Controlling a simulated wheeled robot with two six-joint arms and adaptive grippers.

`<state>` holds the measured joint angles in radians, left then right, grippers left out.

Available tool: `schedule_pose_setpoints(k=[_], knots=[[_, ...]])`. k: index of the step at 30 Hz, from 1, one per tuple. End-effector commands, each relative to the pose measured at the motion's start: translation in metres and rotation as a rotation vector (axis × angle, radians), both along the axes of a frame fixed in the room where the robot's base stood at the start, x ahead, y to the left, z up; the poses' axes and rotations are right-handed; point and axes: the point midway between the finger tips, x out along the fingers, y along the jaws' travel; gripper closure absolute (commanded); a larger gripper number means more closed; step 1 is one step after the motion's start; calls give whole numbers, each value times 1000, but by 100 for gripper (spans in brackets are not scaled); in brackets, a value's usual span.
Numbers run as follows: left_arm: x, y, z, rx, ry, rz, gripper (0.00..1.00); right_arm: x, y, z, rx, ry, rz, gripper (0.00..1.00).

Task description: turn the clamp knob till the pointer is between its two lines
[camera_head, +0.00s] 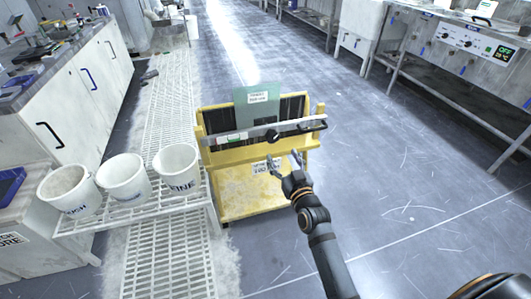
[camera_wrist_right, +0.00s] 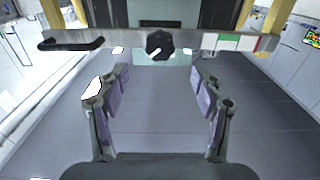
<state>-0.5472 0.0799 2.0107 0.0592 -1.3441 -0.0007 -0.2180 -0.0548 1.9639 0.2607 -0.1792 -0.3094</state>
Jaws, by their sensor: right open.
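The black clamp knob (camera_head: 273,137) sits at the middle of a grey clamp bar (camera_head: 253,133) across the yellow cart. In the right wrist view the knob (camera_wrist_right: 160,46) is lobed and carries a short white mark. A small white, green and red strip (camera_wrist_right: 228,42) is on the bar beside it; I cannot make out a pointer or two lines there. My right gripper (camera_head: 285,158) is open and empty, in front of and a little below the knob, apart from it. In the wrist view its fingers (camera_wrist_right: 158,82) stand wide, with the knob beyond them. My left gripper is not in view.
The yellow cart (camera_head: 240,203) holds dark upright plates and a green labelled board (camera_head: 257,105). A black handle (camera_head: 313,126) lies at the bar's right end. Several white buckets (camera_head: 124,180) stand on a rack to the left. Floor to the right is clear.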

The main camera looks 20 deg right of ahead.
Motion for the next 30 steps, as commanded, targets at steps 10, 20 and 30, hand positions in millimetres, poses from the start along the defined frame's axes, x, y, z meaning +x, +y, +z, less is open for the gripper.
schedule_pose_setpoints(k=[10,20,30], knots=[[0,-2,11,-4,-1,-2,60,46,2,1,-1,0,1,33],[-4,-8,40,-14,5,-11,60,100,3,0,-1,3,0,33],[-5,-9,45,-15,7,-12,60,105,3,0,0,4,0,33]])
